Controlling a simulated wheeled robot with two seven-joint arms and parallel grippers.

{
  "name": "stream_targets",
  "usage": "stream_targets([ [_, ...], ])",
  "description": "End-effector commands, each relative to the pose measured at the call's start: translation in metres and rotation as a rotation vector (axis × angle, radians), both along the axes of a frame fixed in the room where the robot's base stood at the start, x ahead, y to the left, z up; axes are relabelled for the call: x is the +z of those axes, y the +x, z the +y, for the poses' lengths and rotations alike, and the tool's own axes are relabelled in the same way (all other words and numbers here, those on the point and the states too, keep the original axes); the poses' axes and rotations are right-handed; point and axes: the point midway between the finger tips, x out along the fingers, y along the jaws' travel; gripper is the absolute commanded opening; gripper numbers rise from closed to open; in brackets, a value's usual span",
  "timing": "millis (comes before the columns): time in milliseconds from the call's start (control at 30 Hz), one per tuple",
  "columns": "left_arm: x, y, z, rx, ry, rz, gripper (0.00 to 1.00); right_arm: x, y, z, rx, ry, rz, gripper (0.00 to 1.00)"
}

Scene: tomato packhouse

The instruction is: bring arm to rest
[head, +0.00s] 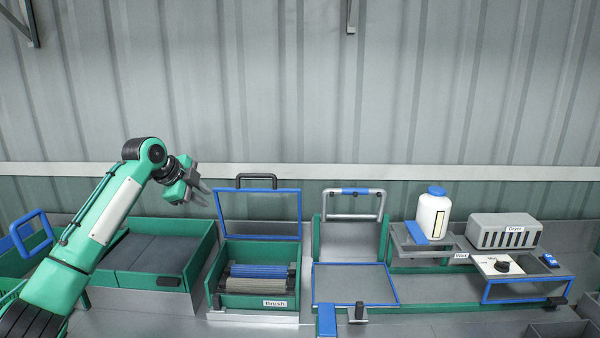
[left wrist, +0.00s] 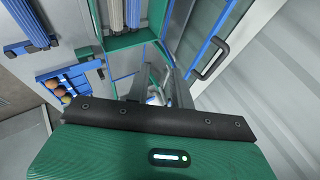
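My left arm comes in from the left in the head view, with its green and white links raised. My left gripper (head: 203,190) is in the air in front of the wall, up and to the left of the brush box. In the left wrist view the two dark fingers (left wrist: 160,88) stand apart with a gap between them. Nothing is held between them. My right arm and right gripper do not show in either view.
The brush box (head: 257,302) has a raised blue-framed lid (head: 258,237). A green tray (head: 150,277) lies left of it. A white bottle (head: 433,216) and grey dryer (head: 504,231) stand at right. Tomato-like balls in a blue tray (left wrist: 72,78) show in the wrist view.

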Motion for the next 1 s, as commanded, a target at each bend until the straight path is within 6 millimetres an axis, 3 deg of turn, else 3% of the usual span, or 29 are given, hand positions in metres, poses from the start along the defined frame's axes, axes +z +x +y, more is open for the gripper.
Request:
stream_targets([
  [267,-0.075,-0.022,-0.025,0.046,-0.012,0.079,0.23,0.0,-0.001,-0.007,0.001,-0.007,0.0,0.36],
  [367,-0.116,-0.039,-0.039,0.076,-0.022,0.122,0.23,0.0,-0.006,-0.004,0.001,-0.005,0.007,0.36],
  [500,-0.175,-0.071,-0.058,0.136,-0.045,0.186,0.23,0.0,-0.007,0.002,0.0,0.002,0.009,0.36],
  [700,-0.247,-0.127,-0.077,0.243,-0.088,0.268,0.23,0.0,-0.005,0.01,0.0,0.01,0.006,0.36],
  [1000,-0.328,-0.224,-0.091,0.447,-0.165,0.38,0.23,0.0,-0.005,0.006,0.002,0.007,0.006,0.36],
])
